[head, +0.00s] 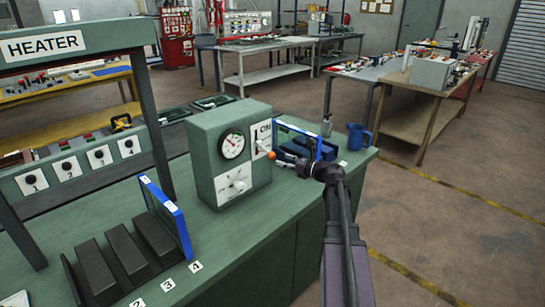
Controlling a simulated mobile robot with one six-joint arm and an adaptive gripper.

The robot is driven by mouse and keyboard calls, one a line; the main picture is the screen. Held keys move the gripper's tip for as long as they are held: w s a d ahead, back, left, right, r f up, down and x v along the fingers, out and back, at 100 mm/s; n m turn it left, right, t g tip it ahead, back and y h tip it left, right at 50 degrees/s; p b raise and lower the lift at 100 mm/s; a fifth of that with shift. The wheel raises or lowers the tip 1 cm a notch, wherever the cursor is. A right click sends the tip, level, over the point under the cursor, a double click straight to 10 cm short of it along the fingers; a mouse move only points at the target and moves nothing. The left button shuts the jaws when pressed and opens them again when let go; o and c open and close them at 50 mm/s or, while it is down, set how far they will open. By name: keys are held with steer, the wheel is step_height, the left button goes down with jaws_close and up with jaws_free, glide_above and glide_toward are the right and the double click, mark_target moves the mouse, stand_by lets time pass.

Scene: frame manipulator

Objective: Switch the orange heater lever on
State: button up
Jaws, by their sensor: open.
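The green heater box (230,150) stands on the green bench and carries a round gauge, a white dial plate and a white plate marked "ON" (262,133). The lever's orange ball (271,155) shows low on the ON plate, on the box's right side. The lever's exact angle is too small to tell. My gripper (284,160) is open, reaching left from my arm, with its fingertips just right of the orange ball. I cannot tell whether they touch it or lie around it.
A blue-edged panel (298,133) stands close behind my gripper, and a blue mug (357,137) is to its right. Dark blocks (128,254) and another blue panel (166,214) are at the front left. The HEATER sign frame (148,110) rises at left.

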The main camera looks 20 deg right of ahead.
mark_target(272, 155)
steer(key=shift+x, duration=2.7)
steer(key=shift+d, duration=0.1)
jaws_close()
